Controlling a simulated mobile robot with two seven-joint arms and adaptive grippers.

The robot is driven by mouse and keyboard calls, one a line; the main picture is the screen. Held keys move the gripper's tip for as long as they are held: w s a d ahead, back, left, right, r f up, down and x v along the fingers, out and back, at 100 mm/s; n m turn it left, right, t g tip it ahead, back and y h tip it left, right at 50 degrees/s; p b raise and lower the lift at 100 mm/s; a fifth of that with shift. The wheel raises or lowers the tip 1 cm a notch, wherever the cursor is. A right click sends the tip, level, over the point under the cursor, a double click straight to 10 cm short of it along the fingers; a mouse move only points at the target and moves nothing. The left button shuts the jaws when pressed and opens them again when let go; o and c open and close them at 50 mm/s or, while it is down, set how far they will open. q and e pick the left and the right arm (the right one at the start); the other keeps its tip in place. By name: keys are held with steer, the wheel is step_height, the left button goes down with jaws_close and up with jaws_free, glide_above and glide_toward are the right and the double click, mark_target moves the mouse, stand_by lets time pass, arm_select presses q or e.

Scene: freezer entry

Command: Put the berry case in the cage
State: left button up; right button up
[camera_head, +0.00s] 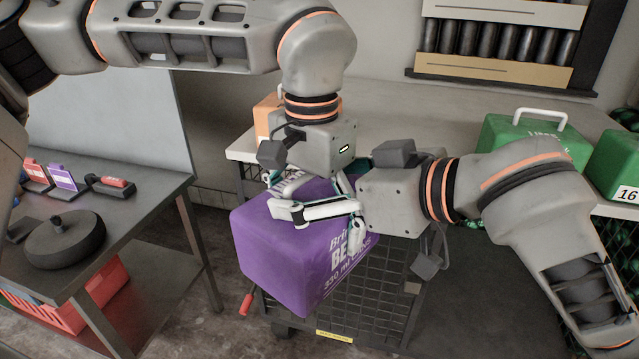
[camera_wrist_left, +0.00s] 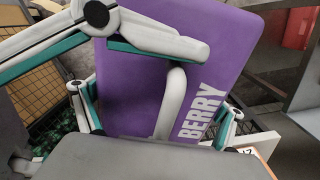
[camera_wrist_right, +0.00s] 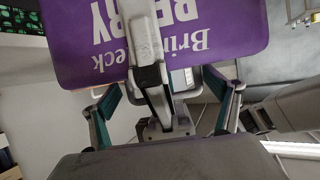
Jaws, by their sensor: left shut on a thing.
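The purple berry case (camera_head: 290,250), with white lettering and a pale handle, hangs tilted in front of the wire-mesh cage (camera_head: 375,295). My left gripper (camera_head: 308,182) comes down from above and is shut on the case at its handle. The handle shows between its fingers in the left wrist view (camera_wrist_left: 172,100). My right gripper (camera_head: 310,208) reaches in from the right, close over the case's top. In the right wrist view its fingers (camera_wrist_right: 165,105) are spread on both sides of the left gripper's parts. Whether they touch the case is hidden. The cage's interior is mostly hidden.
Green cases (camera_head: 530,140) stand on the pale counter (camera_head: 440,110) at the right. An orange case (camera_head: 265,115) is behind my left gripper. A dark table (camera_head: 130,215) with a round black weight (camera_head: 65,240) stands left, above a red crate (camera_head: 100,290).

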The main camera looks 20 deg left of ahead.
arm_select(q)
steer(key=shift+d+r, duration=0.1)
steer(key=shift+r, duration=0.15)
arm_select(e)
steer(key=shift+w+f, duration=0.1)
steer(key=shift+f, duration=0.1)
steer(key=c, duration=1.2)
arm_select(q)
steer(key=o, duration=1.7)
arm_select(e)
steer(key=shift+r, duration=0.3)
steer(key=c, duration=0.3)
steer(key=shift+c, duration=0.2)
arm_select(q)
steer(key=shift+f, duration=0.1)
arm_select(e)
steer(key=shift+r, duration=0.1)
